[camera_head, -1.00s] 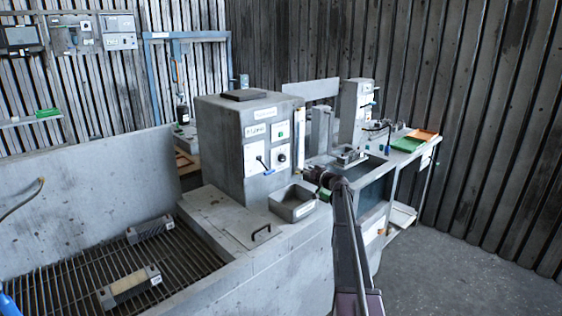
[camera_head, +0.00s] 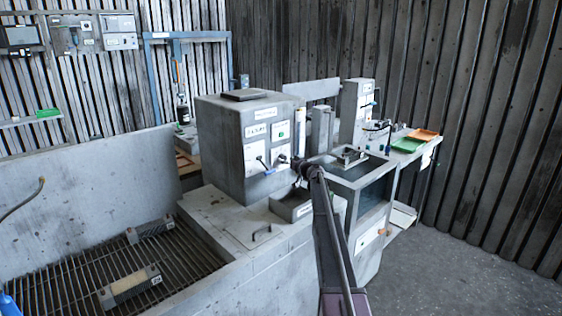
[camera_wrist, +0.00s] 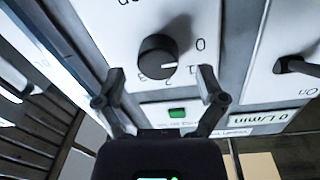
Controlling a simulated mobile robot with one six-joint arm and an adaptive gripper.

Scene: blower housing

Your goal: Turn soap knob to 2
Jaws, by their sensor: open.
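The soap knob (camera_wrist: 157,57) is a round black knob with a white pointer mark on a white panel in the wrist view. Digits 0, 1, 2 and 3 stand around it, and the mark points towards about 1. The panel looks inverted there. In the head view the knob's panel (camera_head: 281,133) is on the front of a grey box (camera_head: 222,150); my gripper partly covers the knob. My gripper (camera_wrist: 160,73) is open, with a fingertip to each side of the knob. I cannot tell whether they touch it. My gripper also shows in the head view (camera_head: 298,165).
A switch lever (camera_wrist: 292,65) marked "On" sits right of the knob in the wrist view.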

